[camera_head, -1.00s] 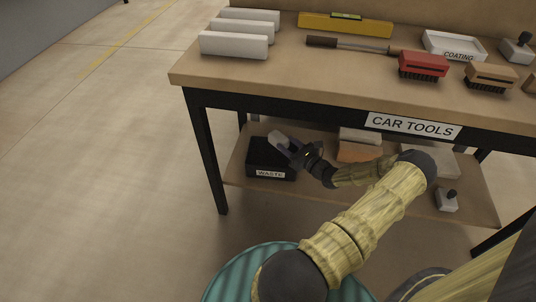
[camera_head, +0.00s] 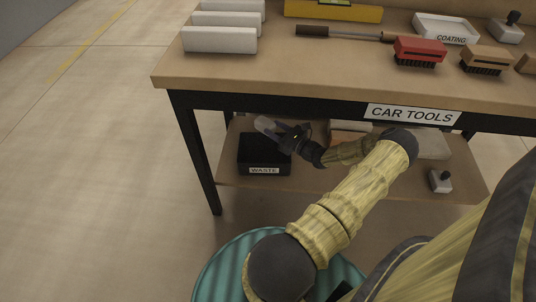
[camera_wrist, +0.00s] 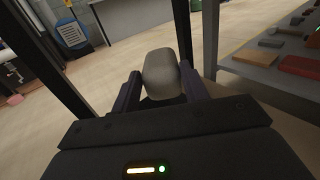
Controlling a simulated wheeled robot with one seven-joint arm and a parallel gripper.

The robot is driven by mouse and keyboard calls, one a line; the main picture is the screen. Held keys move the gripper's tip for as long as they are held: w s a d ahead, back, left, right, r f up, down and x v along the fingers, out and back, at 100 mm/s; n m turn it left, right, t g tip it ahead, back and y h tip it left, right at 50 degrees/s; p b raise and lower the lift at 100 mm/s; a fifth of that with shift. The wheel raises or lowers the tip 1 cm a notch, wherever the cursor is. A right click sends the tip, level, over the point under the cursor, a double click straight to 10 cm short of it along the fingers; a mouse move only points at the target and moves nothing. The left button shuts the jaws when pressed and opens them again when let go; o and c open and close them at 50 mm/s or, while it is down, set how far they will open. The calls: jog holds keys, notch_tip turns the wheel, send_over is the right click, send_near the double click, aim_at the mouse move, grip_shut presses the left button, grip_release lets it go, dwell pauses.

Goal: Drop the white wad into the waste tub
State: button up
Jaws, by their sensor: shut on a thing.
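The white wad (camera_head: 266,125) is a pale, rounded block between the fingers of my gripper (camera_head: 281,131). The wrist view shows the wad (camera_wrist: 161,75) with a finger on each side of it, and my gripper (camera_wrist: 160,90) shut on it. The waste tub (camera_head: 264,170) is a black open box with a "WASTE" label, on the lower shelf at its left end. In the head view the wad and fingers appear at the tub's back rim, above it. The exact height is hard to tell. The tub's inside is dark.
The tabletop (camera_head: 300,75) overhangs the lower shelf (camera_head: 370,190), and a black table leg (camera_head: 199,155) stands left of the tub. Pale and orange blocks lie behind my arm. A small grey dark-knobbed tool (camera_head: 440,181) sits at the shelf's right.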

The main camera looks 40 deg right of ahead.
jog(key=shift+f+b, duration=0.4)
jog(key=shift+f, duration=0.25)
jog(key=f+b, duration=0.2)
jog(key=b, duration=0.1)
jog(key=d+f+b, duration=0.1)
jog(key=f, duration=0.1)
jog(key=shift+s+f+b, duration=0.1)
jog(key=shift+s+b, duration=0.25)
jog(key=shift+b, duration=0.05)
jog(key=o, duration=1)
jog(key=shift+w+a, duration=0.3)
jog(key=shift+a, duration=0.05)
jog(key=shift+o, duration=0.2)
jog(key=shift+s+d, duration=0.1)
jog(key=s+d+p, duration=0.1)
jog(key=s+p, duration=0.4)
jog(key=s, duration=1.2)
jog(key=shift+s, duration=0.25)
